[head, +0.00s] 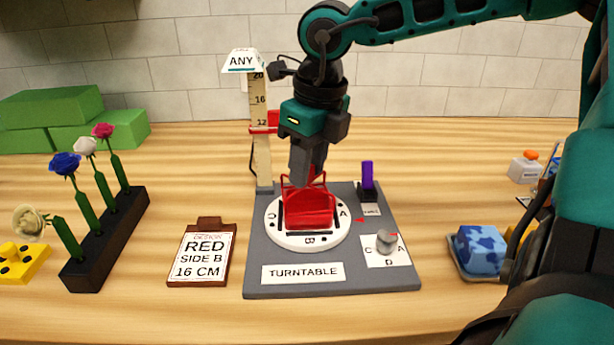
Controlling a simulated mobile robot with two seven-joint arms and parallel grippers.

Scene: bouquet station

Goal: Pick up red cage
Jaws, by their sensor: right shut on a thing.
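The red cage (310,212) stands on the white round turntable (282,237), with its wire handle upright. My right gripper (304,180) comes down from above, and its fingers are shut on the top of the cage. The fingers partly hide the handle. The cage appears to rest on the turntable; I cannot tell if there is a gap under it. My left gripper is not in view.
A clipboard (202,255) and a flower rack (105,245) are left. A blue block (480,248) is right.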

